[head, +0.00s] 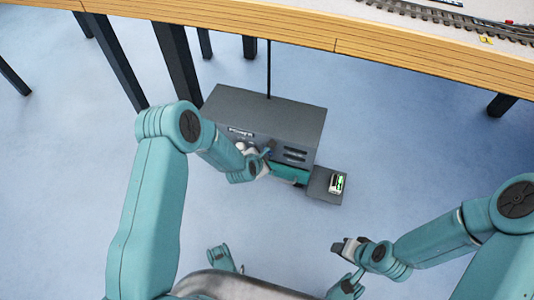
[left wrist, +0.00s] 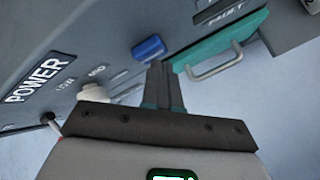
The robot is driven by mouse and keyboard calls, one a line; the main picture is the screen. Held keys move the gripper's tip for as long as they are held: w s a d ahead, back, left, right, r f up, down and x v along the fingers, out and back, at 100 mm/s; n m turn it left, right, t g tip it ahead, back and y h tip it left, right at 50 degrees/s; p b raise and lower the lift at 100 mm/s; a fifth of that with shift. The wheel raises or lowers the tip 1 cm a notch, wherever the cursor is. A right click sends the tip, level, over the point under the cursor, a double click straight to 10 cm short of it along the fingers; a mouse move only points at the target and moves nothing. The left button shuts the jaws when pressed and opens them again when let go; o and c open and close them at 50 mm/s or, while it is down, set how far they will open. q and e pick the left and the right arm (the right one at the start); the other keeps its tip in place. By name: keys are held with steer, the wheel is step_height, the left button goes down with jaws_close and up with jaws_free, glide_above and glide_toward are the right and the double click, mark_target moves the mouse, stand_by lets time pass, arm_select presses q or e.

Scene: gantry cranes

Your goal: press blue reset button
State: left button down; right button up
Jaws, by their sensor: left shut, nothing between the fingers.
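The blue reset button (left wrist: 149,47) sticks out from the front of a grey power box (head: 265,112). In the left wrist view it lies just beyond and slightly left of my left gripper's (left wrist: 162,66) fingertips; a small gap seems to show, but contact is hard to judge. My left gripper is shut and empty. In the head view the left gripper (head: 266,160) is at the box's front and largely covers the button area. My right gripper (head: 345,247) hangs away from the box at lower right; its fingers are too small to read.
A teal drawer front with a silver handle (left wrist: 216,66) is right of the button. A white knob (left wrist: 94,93) and a POWER label (left wrist: 41,77) are on the left. A grey ledge (head: 318,188) holds a small green-lit display (head: 337,183). A wooden train table (head: 300,28) stands behind.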

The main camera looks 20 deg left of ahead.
arm_select(q)
steer(key=shift+s, duration=0.8)
steer(key=shift+s, duration=0.1)
steer(key=shift+s+a+p, duration=0.1)
steer(key=shift+s+p, duration=0.3)
steer(key=shift+s, duration=2)
